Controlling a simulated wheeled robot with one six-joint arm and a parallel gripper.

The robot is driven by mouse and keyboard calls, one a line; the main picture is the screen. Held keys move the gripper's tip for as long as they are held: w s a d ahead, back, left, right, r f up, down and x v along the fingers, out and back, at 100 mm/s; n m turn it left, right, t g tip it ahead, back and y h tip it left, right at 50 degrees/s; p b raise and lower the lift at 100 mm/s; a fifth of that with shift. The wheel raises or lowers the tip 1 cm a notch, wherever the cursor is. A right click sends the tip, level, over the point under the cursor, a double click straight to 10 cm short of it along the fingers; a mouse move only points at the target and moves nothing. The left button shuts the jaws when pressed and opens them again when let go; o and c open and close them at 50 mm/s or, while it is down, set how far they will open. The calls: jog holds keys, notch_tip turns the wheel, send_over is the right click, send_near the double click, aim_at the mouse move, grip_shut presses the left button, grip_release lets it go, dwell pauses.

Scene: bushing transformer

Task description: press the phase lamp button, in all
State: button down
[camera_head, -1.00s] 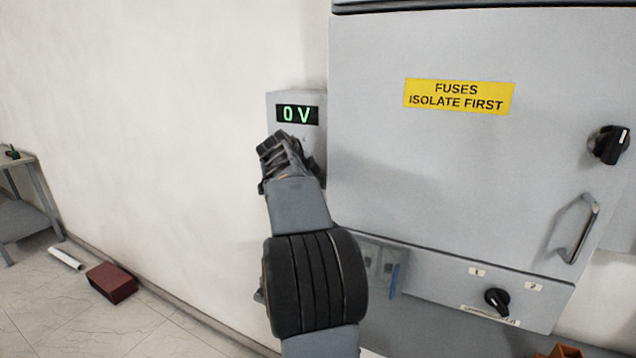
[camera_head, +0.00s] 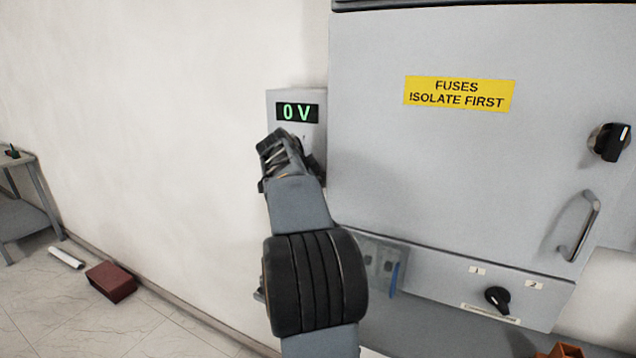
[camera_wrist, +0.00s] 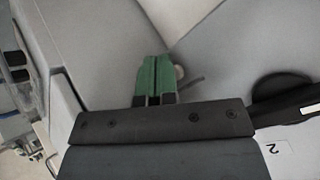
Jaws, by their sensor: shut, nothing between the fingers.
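A grey meter box (camera_head: 313,135) with a green "0 V" display (camera_head: 297,112) is fixed to the wall left of the large cabinet. My gripper (camera_head: 276,143) is in front of the lower part of this box and hides much of it. In the wrist view the green fingertips (camera_wrist: 154,76) are shut together with nothing between them. A small pale round part (camera_wrist: 180,72) shows just right of the fingertips; I cannot tell whether it is the phase lamp button or whether the fingers touch it. No button is clearly visible in the head view.
The grey cabinet (camera_head: 450,170) has a yellow fuse label (camera_head: 459,94), a black rotary switch (camera_head: 609,142) and a door handle (camera_head: 580,228). A lower selector knob (camera_head: 497,299) sits between labels 1 and 2. A dark red box (camera_head: 111,282) lies on the floor at left.

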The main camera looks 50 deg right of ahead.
jog(key=shift+s+a+b, duration=0.15)
jog(key=shift+a+b, duration=0.2)
jog(key=shift+a, duration=0.2)
jog(key=shift+s+a+b, duration=0.2)
jog(key=shift+a+b, duration=0.35)
jog(key=shift+a, duration=0.25)
jog(key=shift+s+a+b, duration=0.2)
jog(key=shift+a+b, duration=0.35)
jog(key=shift+a, duration=0.25)
jog(key=shift+s+a+b, duration=0.2)
jog(key=shift+a+b, duration=0.35)
jog(key=shift+a, duration=0.25)
